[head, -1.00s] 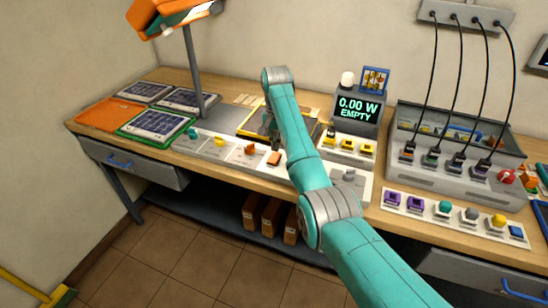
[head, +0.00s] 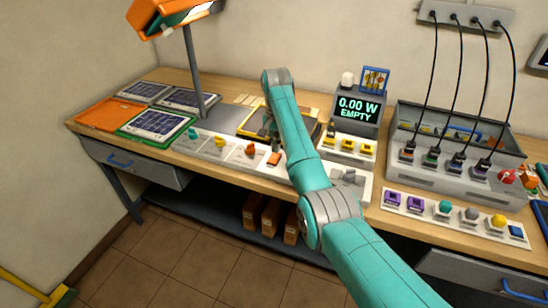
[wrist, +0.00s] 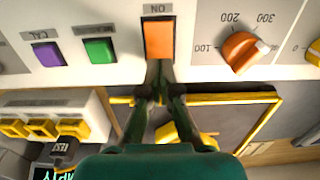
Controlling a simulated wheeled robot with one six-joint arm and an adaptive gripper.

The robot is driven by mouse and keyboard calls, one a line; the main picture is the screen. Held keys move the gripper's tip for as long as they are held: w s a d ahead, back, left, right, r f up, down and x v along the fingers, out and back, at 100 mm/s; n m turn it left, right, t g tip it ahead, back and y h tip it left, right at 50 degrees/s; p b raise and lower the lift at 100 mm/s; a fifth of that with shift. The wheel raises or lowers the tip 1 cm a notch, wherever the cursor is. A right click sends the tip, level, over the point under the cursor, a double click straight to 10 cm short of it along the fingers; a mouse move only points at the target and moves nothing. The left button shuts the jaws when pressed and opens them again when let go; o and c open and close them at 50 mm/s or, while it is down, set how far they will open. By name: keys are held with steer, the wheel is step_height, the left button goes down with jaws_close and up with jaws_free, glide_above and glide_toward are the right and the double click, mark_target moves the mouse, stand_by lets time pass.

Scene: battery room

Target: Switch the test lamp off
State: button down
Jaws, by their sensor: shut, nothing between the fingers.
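The test lamp (head: 172,16) has an orange head on a grey post at the upper left of the head view. A pale strip shows under its head; I cannot tell surely whether it is lit. An orange rocker switch (wrist: 159,38) sits on the light control panel in the wrist view, with "ON" printed upside down beside it. It also shows in the head view (head: 274,158). My gripper (wrist: 160,70) is shut and empty, its fingertips at the switch's near edge in the wrist view. I cannot tell whether they touch. My arm partly hides the gripper in the head view.
An orange knob (wrist: 241,50) with a numbered dial is right of the switch in the wrist view. Green (wrist: 100,50) and purple (wrist: 48,54) buttons are to its left. A yellow-edged dark tray (wrist: 265,110) lies below the fingers. The meter (head: 357,110) reads "0.00 W EMPTY".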

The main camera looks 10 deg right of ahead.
steer(key=shift+f, duration=0.9)
stand_by(0.5)
steer(key=shift+r, duration=3.5)
